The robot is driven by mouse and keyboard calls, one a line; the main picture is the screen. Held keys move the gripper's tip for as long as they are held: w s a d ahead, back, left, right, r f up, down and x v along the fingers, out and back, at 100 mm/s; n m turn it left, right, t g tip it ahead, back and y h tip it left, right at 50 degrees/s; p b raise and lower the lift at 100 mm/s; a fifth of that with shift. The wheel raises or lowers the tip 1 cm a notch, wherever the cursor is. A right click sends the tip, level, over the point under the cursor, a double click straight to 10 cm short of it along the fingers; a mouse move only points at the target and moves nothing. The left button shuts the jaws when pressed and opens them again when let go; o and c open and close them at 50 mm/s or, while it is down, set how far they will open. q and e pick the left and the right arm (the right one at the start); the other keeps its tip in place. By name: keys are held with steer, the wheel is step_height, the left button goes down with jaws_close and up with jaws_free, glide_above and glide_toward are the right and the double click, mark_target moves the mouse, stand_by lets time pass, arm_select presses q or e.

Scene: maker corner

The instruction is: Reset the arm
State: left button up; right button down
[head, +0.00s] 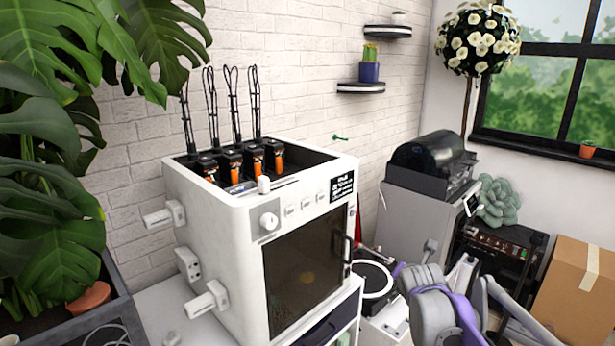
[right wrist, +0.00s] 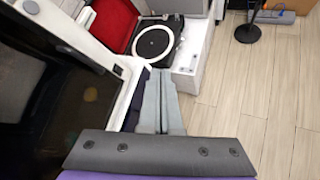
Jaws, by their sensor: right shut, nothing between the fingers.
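My right gripper (right wrist: 160,76) shows in the right wrist view. Its two grey fingers lie side by side, shut, with nothing between them. The fingers are beside the edge of a white machine, and I cannot tell how close they are to it. In the head view my right arm (head: 435,308), grey and purple, is folded at the lower right. Its fingers cannot be made out there. My left gripper is not in view.
A large white machine (head: 215,240) with a dark window stands at centre. A cardboard box (head: 575,290) is at right, leafy plants at left. Open wooden floor (right wrist: 235,90) lies right of the gripper.

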arm_select(q)
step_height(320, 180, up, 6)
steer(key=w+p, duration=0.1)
steer(key=p, duration=0.3)
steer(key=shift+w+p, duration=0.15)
steer(key=shift+p, duration=0.2)
arm_select(e)
steer(key=s+a+f+m+g+y, duration=0.1)
steer(key=s+a+f+m, duration=0.2)
steer(key=s+m, duration=0.6)
steer(key=s+a+f+m+g, duration=0.2)
steer(key=s+m, duration=0.7)
steer(key=s, duration=0.7)
steer(key=s+a+f+m+g+y, duration=0.1)
steer(key=s+a+f+m, duration=0.3)
steer(key=s+m, duration=0.5)
steer(key=s+f+g, duration=0.1)
steer(key=s, duration=0.2)
steer(key=shift+s+y, duration=0.3)
steer(key=shift+s, duration=0.05)
